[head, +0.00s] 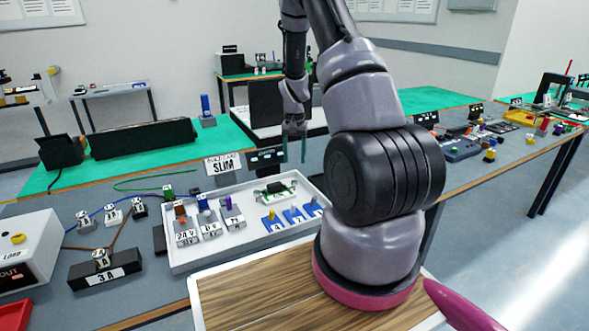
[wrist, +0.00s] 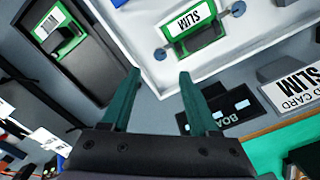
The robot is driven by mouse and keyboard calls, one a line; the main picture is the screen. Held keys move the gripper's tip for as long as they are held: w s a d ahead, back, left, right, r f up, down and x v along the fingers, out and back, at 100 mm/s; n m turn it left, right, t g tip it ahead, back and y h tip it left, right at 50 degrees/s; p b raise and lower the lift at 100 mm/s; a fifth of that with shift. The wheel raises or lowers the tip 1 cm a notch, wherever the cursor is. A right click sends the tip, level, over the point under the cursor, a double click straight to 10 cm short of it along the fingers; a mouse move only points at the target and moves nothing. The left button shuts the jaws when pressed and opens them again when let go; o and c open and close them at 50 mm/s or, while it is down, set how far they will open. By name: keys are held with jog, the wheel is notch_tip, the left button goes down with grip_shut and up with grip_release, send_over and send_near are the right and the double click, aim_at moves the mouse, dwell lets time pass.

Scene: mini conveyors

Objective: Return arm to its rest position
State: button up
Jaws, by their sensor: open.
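My gripper (head: 294,150) hangs from my raised arm, fingers pointing down, above the back edge of the white tray in the head view. In the wrist view its two green fingers (wrist: 158,88) stand apart with nothing between them. A green board labelled SLIM (wrist: 198,28) sits in the white tray (wrist: 158,78), ahead of the fingertips and apart from them. In the head view this green and white board (head: 276,188) lies at the tray's back part.
The tray also holds grey blocks (head: 210,228) and blue blocks (head: 293,215). A SLIM card (head: 222,166) stands behind it. A black 3 A box (head: 105,272) and a white LOAD box (head: 25,255) stand at left. A dark holder with a green board (wrist: 62,38) lies beside the tray.

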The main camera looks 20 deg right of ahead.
jog(key=shift+r, duration=0.95)
jog(key=s+a+r+n+t+y, duration=0.15)
jog(key=s+a+r, duration=0.25)
jog(key=r, duration=0.8)
jog(key=s+a+r+m+t, duration=0.1)
jog(key=s+a+r+t, duration=0.2)
jog(key=r, duration=0.8)
jog(key=s+a+r+n+t, duration=0.1)
jog(key=s+a+r, duration=0.3)
jog(key=s, duration=0.6)
jog(key=s+a+r+n+t, duration=0.1)
jog(key=s+a+r, duration=0.3)
jog(key=s+r, duration=0.4)
jog(key=shift+s+a+t, duration=0.2)
jog(key=shift+s+t, duration=0.15)
jog(key=shift+s, duration=0.8)
